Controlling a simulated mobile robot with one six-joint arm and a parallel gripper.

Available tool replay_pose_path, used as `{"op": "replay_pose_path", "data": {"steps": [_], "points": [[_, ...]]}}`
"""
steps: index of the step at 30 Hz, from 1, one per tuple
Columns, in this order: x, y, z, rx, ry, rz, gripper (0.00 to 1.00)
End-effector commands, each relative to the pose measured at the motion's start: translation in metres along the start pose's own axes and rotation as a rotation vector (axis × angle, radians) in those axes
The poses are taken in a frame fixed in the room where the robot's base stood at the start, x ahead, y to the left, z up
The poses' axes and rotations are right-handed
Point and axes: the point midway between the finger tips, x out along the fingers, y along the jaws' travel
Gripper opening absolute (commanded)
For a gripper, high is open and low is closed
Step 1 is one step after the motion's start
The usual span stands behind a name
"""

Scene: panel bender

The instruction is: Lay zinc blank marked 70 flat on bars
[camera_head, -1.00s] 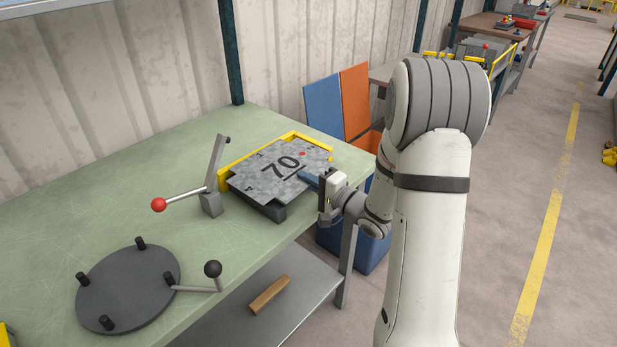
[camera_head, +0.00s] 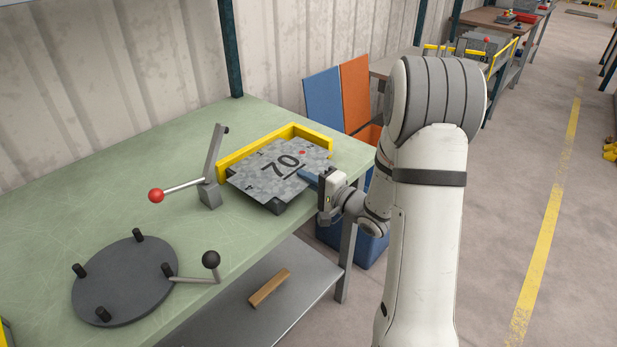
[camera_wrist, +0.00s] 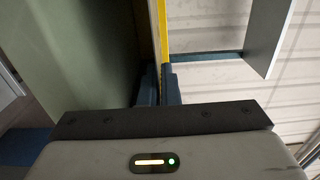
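The zinc blank marked 70 (camera_head: 258,173) is a mottled grey plate with notched corners and a red dot. It looks roughly level above the dark bars (camera_head: 277,207), which show only at its front edge. I cannot tell whether it touches them. My gripper (camera_head: 309,179) has its blue fingers at the blank's right edge. In the wrist view the fingers (camera_wrist: 160,86) are close together on the blank's thin edge (camera_wrist: 151,35), seen nearly edge-on.
A yellow corner fence (camera_head: 255,146) stands behind the blank. A red-knobbed lever (camera_head: 156,195) is to its left. A dark disc with pegs (camera_head: 128,285) and a black-knobbed handle (camera_head: 211,260) are at the front left. The green bench (camera_head: 120,200) is otherwise clear.

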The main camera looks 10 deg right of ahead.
Motion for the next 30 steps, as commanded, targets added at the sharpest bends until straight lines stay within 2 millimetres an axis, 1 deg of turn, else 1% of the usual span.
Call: {"op": "replay_pose_path", "data": {"steps": [5,15,23,26,30], "points": [[0.000,0.003,0.000,-0.001,-0.001,-0.002,0.00],[0.001,0.003,0.001,0.000,-0.001,-0.001,0.28],[-0.001,0.004,0.001,0.001,-0.001,0.001,0.28],[-0.011,0.004,-0.001,0.000,0.001,0.002,0.28],[-0.035,0.003,-0.001,-0.001,0.004,0.000,0.28]]}}
